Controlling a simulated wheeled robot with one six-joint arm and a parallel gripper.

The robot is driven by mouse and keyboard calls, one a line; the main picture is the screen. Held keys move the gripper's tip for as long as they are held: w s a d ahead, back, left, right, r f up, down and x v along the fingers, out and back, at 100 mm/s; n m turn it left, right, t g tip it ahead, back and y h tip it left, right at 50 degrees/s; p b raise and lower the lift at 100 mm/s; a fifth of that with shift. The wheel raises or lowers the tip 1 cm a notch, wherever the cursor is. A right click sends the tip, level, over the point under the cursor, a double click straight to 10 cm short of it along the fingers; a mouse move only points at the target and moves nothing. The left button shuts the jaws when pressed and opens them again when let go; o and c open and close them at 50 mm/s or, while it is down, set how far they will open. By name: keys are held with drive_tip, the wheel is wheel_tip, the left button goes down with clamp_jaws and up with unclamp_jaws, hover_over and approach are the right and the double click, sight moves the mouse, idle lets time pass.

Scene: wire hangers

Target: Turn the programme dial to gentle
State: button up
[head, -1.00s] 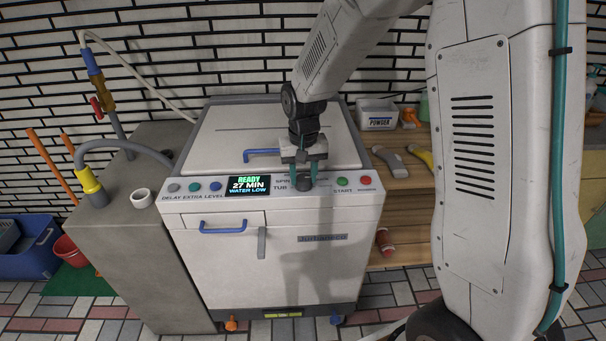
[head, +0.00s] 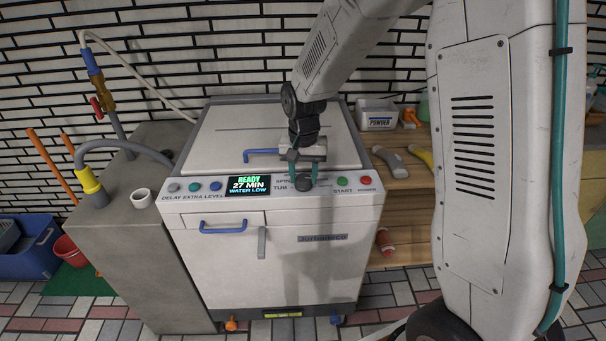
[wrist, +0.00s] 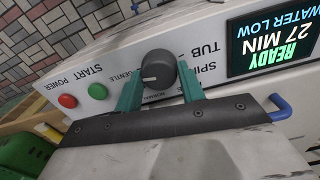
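The programme dial (wrist: 159,66) is a dark round knob on the white washing machine's sloping front panel. In the wrist view its short white mark points down-left, between the words GENTLE and NORMAL. SPIN and TUB are printed on its other side. The dial also shows in the head view (head: 303,184), partly covered by my fingers. My gripper (wrist: 160,76) has its two teal fingers on opposite sides of the dial, closed against it as far as I can see. In the head view the gripper (head: 304,172) stands above the panel, twisted.
The display (head: 249,185) reads READY, 27 MIN, WATER LOW. A green button (head: 342,181) and a red button (head: 366,180) sit right of the dial. A blue lid handle (head: 261,154) is close behind the gripper. A powder box (head: 378,116) stands on the wooden shelf.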

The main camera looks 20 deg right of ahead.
sight(304, 178)
drive_tip(key=o, duration=0.3)
wheel_tip(304, 178, up, 8)
drive_tip(key=shift+f, duration=0.1)
idle(0.4)
idle(0.3)
drive_tip(key=s+d+r+n, duration=0.1)
drive_tip(key=s+r, duration=0.2)
drive_tip(key=s, duration=0.7)
drive_tip(key=s+d+r+n+t, duration=0.1)
drive_tip(key=s+r, duration=0.3)
drive_tip(key=s, duration=0.6)
drive_tip(key=s+d+r+n, duration=0.1)
drive_tip(key=s+r+n, duration=0.1)
drive_tip(key=s, duration=0.8)
drive_tip(key=shift+r+n, duration=0.4)
drive_tip(key=shift+r, duration=0.45)
